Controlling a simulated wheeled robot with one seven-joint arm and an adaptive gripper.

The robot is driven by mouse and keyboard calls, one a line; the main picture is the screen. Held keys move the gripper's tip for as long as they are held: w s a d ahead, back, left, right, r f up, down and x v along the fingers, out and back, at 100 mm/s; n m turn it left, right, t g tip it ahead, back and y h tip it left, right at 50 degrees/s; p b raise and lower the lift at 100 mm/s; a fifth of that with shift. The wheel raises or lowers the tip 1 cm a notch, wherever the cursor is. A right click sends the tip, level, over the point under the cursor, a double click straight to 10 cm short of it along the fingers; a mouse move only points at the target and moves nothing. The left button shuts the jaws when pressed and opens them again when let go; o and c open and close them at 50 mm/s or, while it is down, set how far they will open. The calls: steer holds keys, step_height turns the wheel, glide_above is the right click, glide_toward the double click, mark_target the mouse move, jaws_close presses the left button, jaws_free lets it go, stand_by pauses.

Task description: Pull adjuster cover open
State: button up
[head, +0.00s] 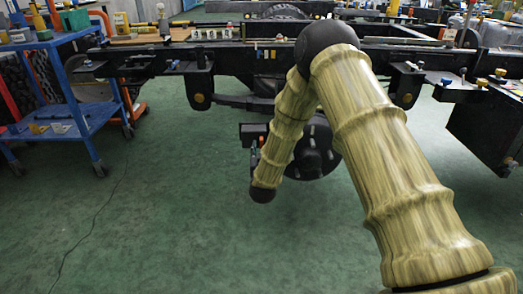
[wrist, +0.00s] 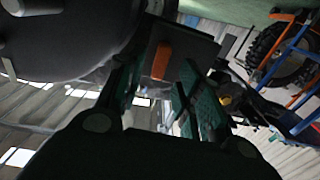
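In the wrist view, my gripper (wrist: 164,72) has its two dark fingers with green pads spread apart, with a gap between them. A dark box-like part (wrist: 195,45) lies just past the fingertips. A small orange piece (wrist: 162,60) on its face shows between the fingers; it looks like the adjuster cover or its tab, but I cannot be sure. I cannot tell whether a finger touches it. In the head view, a dark box (head: 252,134) sits beside a round black hub (head: 318,152) under the chassis. My arm hides part of the hub, and the fingers are not clear there.
The black chassis frame (head: 235,62) spans the view above the hub. A blue cart (head: 60,128) stands at the left and a dark block (head: 490,125) at the right. The green floor (head: 170,215) in front is clear. A large round dark part (wrist: 65,45) is close beside the fingers.

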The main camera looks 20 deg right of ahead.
mark_target(261, 144)
steer(key=shift+b+x, duration=0.45)
steer(key=shift+x, duration=1.05)
jaws_close()
